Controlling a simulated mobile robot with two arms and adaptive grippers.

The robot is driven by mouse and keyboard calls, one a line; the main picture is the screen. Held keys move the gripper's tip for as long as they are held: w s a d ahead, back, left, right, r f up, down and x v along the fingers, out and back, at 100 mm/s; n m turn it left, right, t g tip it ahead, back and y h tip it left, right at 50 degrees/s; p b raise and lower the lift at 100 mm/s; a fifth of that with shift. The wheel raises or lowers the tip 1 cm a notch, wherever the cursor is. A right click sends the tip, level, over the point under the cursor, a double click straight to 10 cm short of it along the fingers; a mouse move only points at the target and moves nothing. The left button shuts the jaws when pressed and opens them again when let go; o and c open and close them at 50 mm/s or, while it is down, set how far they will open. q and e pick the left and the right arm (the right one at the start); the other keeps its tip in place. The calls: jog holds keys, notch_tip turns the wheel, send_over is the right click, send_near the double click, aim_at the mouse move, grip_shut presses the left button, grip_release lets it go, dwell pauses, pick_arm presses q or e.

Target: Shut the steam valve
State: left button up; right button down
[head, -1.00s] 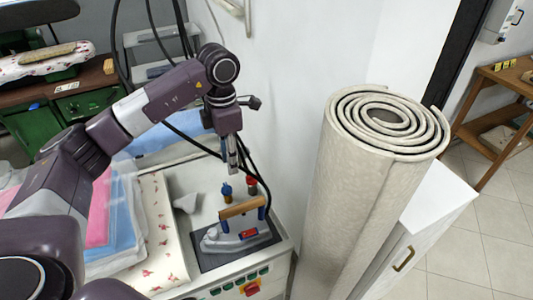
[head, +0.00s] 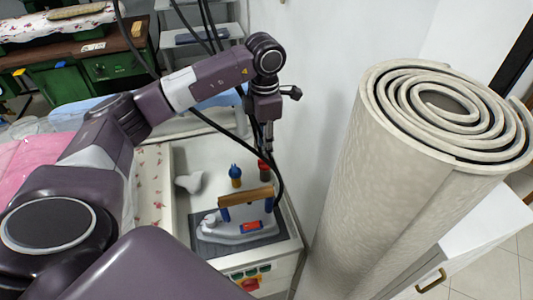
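Two small valve-like fittings stand at the back of the ironing station: one with a blue top on a brass body (head: 235,175), and one with a red top (head: 264,171) to its right, near the wall. I cannot tell from the picture which one is the steam valve. My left gripper (head: 268,146) points down from the arm, just above and behind the red-topped fitting. A gap or contact between them cannot be made out. Its fingers are seen edge-on and partly mixed with black hoses, so their opening is unclear. My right gripper is out of view.
A steam iron (head: 236,228) with a wooden handle rests on a dark pad in front of the fittings. A control panel (head: 250,275) has green and red buttons. A tall rolled carpet (head: 375,170) stands close on the right. Black hoses hang beside my gripper.

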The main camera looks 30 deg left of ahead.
aim_at(265, 162)
pick_arm(q)
jog(key=shift+f+p, duration=0.4)
jog(key=shift+f, duration=1.95)
jog(key=shift+c, duration=0.5)
grip_shut()
